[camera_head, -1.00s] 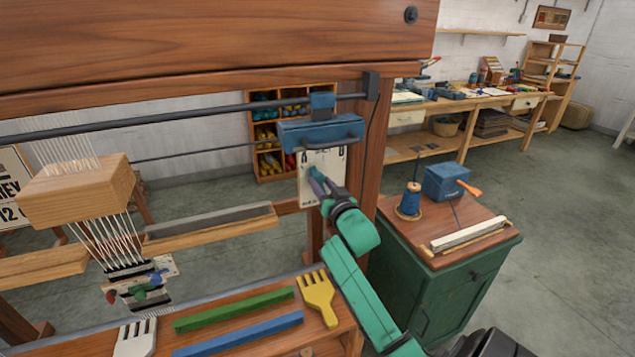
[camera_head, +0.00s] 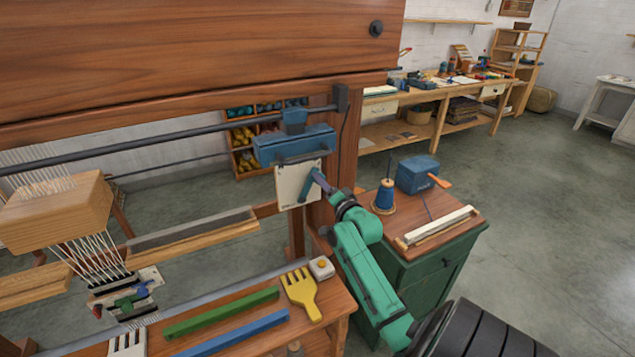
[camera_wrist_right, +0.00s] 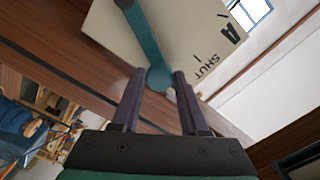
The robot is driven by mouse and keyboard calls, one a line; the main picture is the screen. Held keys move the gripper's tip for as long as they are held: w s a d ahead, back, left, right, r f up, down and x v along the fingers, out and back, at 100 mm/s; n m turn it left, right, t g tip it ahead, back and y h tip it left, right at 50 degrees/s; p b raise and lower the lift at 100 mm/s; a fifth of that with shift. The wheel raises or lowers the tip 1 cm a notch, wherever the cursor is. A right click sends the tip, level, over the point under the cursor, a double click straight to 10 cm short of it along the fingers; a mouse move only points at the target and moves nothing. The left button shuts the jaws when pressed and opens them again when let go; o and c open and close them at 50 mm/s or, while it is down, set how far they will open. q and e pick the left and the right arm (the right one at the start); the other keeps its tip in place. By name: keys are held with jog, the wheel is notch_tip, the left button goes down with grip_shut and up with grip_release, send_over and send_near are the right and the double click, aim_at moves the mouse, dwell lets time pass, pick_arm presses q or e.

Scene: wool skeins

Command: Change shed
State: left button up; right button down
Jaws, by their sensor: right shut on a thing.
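A pale plate (camera_head: 287,186) hangs under a blue box (camera_head: 270,148) on the loom's right post. A blue-grey lever (camera_head: 305,188) crosses the plate, slanting up to the right. My right gripper (camera_head: 318,178) is at its upper end, by the plate's right edge. In the right wrist view the fingers (camera_wrist_right: 157,88) are shut on the lever's round knob (camera_wrist_right: 158,77). The plate there (camera_wrist_right: 195,35) shows "A" and "SHUT", with the knob nearer "SHUT"; other marks are hidden or cut off. White warp threads (camera_head: 100,250) pass a wooden block at left. My left gripper is not in view.
On the loom's front board lie a green bar (camera_head: 220,312), a blue bar (camera_head: 230,333) and a yellow comb (camera_head: 301,292). A green cabinet (camera_head: 432,270) with a blue spool and blue box stands right of my arm. Open floor lies at right.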

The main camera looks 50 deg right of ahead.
jog(key=shift+s+d+f+m, duration=0.1)
jog(key=shift+d+f+m, duration=0.1)
jog(key=shift+d+m, duration=0.1)
jog(key=shift+c, duration=2.1)
grip_release()
jog(key=shift+s, duration=0.1)
jog(key=b+v, duration=0.3)
jog(key=v, duration=1.1)
jog(key=shift+s, duration=0.2)
jog(key=shift+a, duration=0.15)
